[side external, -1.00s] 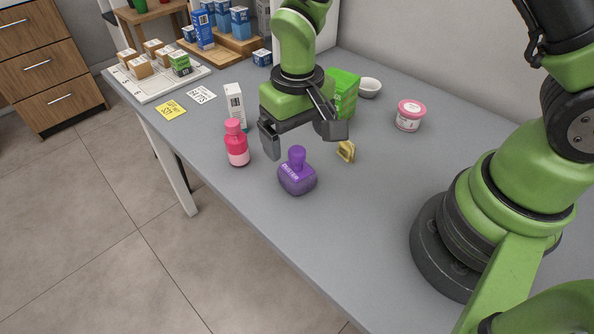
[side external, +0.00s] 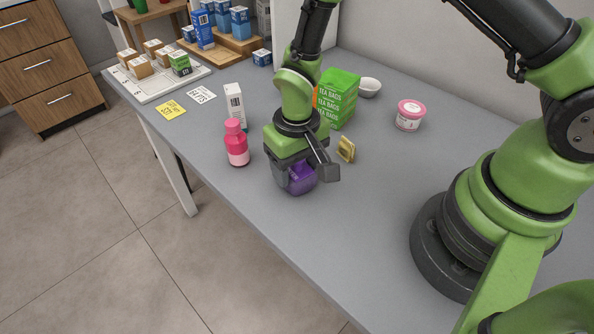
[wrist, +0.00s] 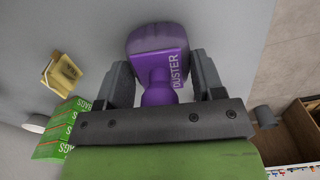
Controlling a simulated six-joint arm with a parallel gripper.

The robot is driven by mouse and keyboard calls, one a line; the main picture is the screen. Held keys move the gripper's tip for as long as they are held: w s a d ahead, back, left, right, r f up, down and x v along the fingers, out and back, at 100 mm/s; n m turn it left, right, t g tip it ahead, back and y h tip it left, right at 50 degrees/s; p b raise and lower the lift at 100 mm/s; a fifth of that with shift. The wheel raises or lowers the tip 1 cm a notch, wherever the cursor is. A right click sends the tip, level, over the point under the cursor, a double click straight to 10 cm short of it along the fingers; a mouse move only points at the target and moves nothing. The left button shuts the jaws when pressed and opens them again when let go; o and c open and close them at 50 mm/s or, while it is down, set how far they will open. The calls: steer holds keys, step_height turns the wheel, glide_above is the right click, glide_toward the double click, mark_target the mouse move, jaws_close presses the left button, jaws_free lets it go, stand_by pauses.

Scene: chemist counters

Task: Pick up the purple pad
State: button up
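The purple pad (side external: 301,180) is a rounded block with a knob handle, standing on the grey counter. In the wrist view the pad (wrist: 158,45) carries the word "DUSTER" on its side. My gripper (side external: 305,179) is down over it with its fingers open, one on each side of the pad. In the wrist view the knob (wrist: 158,94) lies between the two fingers, with a gap visible on both sides. The gripper body hides the top of the knob in the side view.
A pink bottle (side external: 236,143) stands close left of my gripper, with a white box (side external: 235,105) behind it. A green tea bags box (side external: 338,98) stands behind.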

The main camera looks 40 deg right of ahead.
steer(key=c, duration=0.4)
steer(key=shift+r, duration=0.1)
